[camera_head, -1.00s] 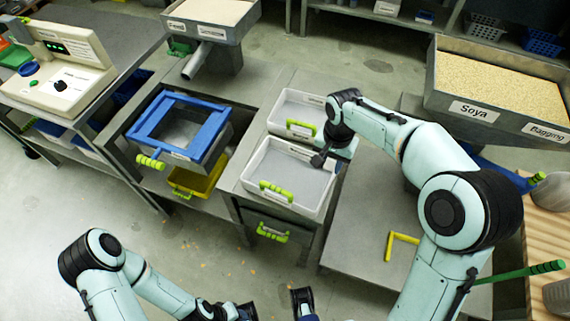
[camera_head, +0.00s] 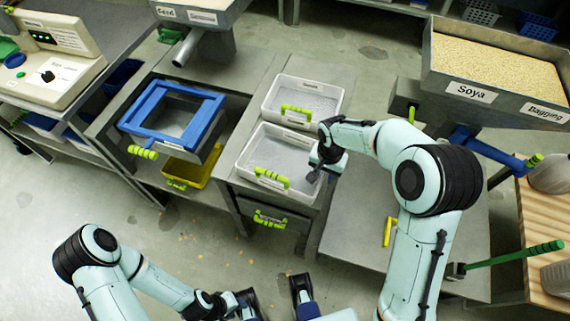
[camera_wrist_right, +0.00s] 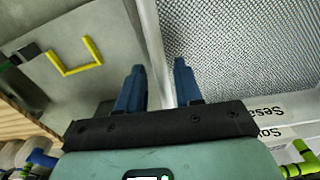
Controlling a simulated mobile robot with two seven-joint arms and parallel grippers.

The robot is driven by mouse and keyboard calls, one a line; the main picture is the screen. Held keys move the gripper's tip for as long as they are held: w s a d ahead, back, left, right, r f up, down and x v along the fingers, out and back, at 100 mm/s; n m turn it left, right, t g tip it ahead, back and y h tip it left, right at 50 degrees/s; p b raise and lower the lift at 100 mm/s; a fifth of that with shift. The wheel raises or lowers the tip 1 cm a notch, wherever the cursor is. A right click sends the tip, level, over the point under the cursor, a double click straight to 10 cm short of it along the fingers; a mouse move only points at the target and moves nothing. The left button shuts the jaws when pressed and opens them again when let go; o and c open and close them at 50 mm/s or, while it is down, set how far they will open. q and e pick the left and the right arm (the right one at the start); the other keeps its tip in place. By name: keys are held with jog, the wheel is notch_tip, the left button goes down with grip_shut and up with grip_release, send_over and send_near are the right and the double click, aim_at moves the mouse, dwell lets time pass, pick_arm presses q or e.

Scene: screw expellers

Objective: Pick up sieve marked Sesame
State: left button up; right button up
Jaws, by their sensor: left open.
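Two white sieves with grey mesh and green handles stand one behind the other on a grey bench. The front sieve (camera_head: 240,163) shows its mesh (camera_wrist_right: 240,45) in the right wrist view, with a partly cut label starting "Sesa" (camera_wrist_right: 265,113) on its back wall. The rear sieve (camera_head: 268,106) has a label too small to read in the head view. My right gripper (camera_head: 318,172) is at the front sieve's right side. Its fingers (camera_wrist_right: 157,85) are apart, with the sieve's wall seen between them; contact cannot be told. My left gripper (camera_head: 273,296) is open and empty, low near my body.
A blue-framed sieve (camera_head: 140,112) sits left, above a yellow tray (camera_head: 205,168). A Soya hopper (camera_head: 430,75) stands back right. A yellow bracket (camera_wrist_right: 70,62) lies on the grey table right of the sieves. A label starting "Soy" (camera_wrist_right: 270,131) shows beside the Sesame one.

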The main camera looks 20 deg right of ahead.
jog(key=shift+f, duration=0.15)
grip_shut()
